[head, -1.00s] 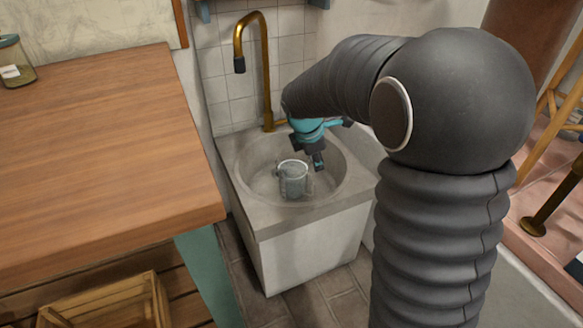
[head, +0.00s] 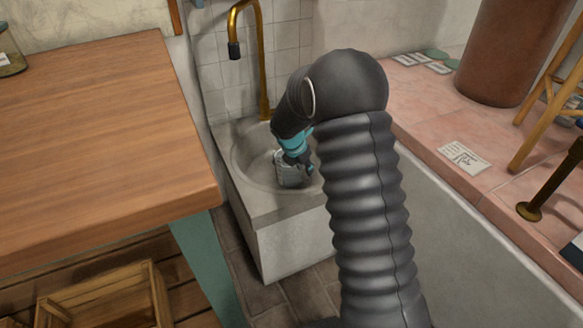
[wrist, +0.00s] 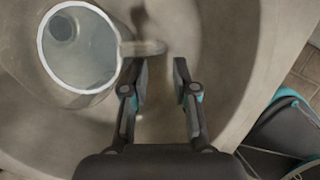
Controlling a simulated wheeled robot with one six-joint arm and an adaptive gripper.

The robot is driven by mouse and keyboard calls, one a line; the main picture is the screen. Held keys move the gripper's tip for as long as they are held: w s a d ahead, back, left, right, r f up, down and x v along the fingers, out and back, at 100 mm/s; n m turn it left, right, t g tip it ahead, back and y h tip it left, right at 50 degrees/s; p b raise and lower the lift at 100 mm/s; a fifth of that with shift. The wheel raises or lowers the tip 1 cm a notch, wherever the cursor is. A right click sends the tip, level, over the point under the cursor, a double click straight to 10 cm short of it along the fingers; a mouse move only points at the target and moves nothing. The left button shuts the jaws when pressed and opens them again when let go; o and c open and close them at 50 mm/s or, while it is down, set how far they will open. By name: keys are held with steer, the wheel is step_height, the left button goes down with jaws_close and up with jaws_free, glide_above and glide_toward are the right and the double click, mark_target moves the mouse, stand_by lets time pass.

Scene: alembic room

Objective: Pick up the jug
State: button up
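The jug (head: 288,177) is a grey, see-through vessel standing upright in the round basin of the sink (head: 262,205). In the wrist view the jug (wrist: 82,60) is at the upper left, seen from above through its pale rim. Its handle (wrist: 145,47) points right, just ahead of the gap between my fingertips. My gripper (wrist: 161,70) is open, with nothing between its fingers. In the head view my gripper (head: 304,165) is down in the basin at the jug's right side and hides part of it. I cannot tell whether they touch.
A brass faucet (head: 262,60) rises behind the basin. A wooden table (head: 90,150) stands at the left, with a wooden crate (head: 105,300) below. A pink tiled ledge (head: 440,120) is at the right. The basin wall curves close around my gripper.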

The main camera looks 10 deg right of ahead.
mark_target(308, 182)
steer(key=shift+x, duration=3)
jaws_close()
steer(key=shift+w+r, duration=0.1)
steer(key=shift+r, duration=0.1)
